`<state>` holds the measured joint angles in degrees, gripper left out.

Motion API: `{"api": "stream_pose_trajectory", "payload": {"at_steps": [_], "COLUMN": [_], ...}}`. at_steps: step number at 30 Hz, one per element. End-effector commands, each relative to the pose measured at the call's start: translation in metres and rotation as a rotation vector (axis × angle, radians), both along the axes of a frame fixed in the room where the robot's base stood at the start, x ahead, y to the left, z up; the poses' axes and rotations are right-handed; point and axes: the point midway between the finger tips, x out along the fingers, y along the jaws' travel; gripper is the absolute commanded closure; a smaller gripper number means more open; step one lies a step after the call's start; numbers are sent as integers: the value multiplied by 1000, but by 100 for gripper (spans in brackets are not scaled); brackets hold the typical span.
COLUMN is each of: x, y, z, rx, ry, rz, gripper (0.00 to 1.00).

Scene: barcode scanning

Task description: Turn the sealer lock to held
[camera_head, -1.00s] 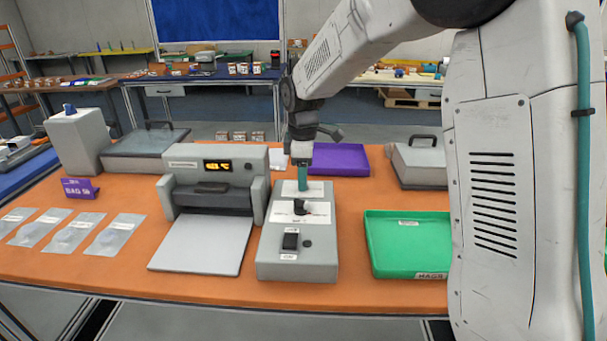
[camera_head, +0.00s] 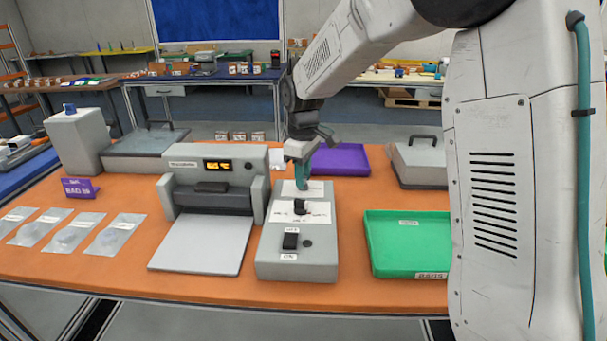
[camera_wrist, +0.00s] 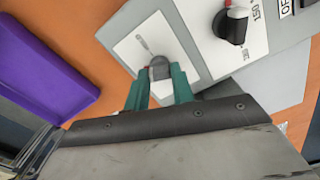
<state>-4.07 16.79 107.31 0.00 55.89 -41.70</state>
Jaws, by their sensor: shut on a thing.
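The grey control box (camera_head: 296,266) stands on the orange table, with a white label plate (camera_head: 287,188) at its far end. A small dark grey lock knob (camera_wrist: 159,68) sits on that plate in the wrist view. My gripper (camera_wrist: 160,77) points down with its teal fingers shut on this knob, one on each side. In the head view my gripper (camera_head: 302,184) covers the knob. The small print beside the knob is unreadable, so I cannot tell its exact setting. The bag sealer (camera_head: 212,186) with a lit orange display is left of the box.
A black dial (camera_head: 300,206) and a black rocker switch (camera_head: 290,241) are on the same box, nearer the front. A purple tray (camera_head: 340,158) lies behind it and a green tray (camera_head: 408,240) to the right. Several clear bags (camera_head: 76,232) lie at left.

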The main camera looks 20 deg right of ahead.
Motion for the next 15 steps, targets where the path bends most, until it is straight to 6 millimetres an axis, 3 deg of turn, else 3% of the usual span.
{"api": "stream_pose_trajectory", "payload": {"at_steps": [15], "x": [0], "y": [0], "z": [1], "rx": [0], "ry": [0], "rz": [-489], "gripper": [98]}}
